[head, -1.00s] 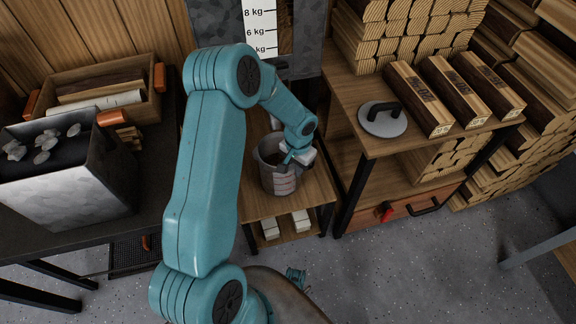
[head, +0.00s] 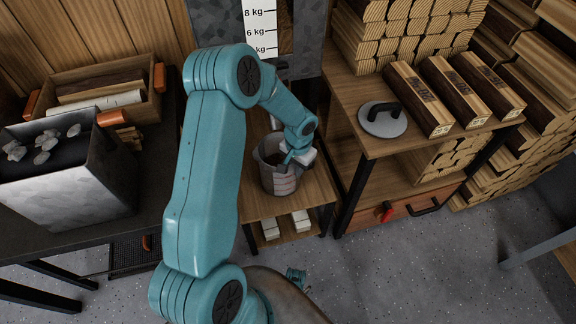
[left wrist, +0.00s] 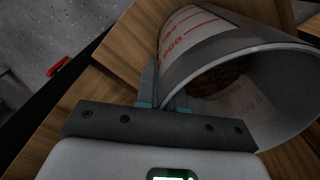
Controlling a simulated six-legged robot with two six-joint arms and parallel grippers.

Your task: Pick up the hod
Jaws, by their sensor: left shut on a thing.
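The hod (head: 277,178) is a grey bucket-like container with pale panels and red markings. It stands on the small wooden table in the middle of the head view. In the left wrist view the hod (left wrist: 205,48) fills the upper right, with brown loose material inside. My left gripper (head: 293,160) is at the hod's near right rim, shut on its wall. In the left wrist view the gripper's fingers (left wrist: 165,92) meet at the rim, and their tips are partly hidden. I cannot tell whether the hod's base is clear of the tabletop.
The small table (head: 312,190) has pale blocks (head: 285,225) on its lower shelf. A metal bin (head: 65,180) stands on the left bench. Open floor lies in front.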

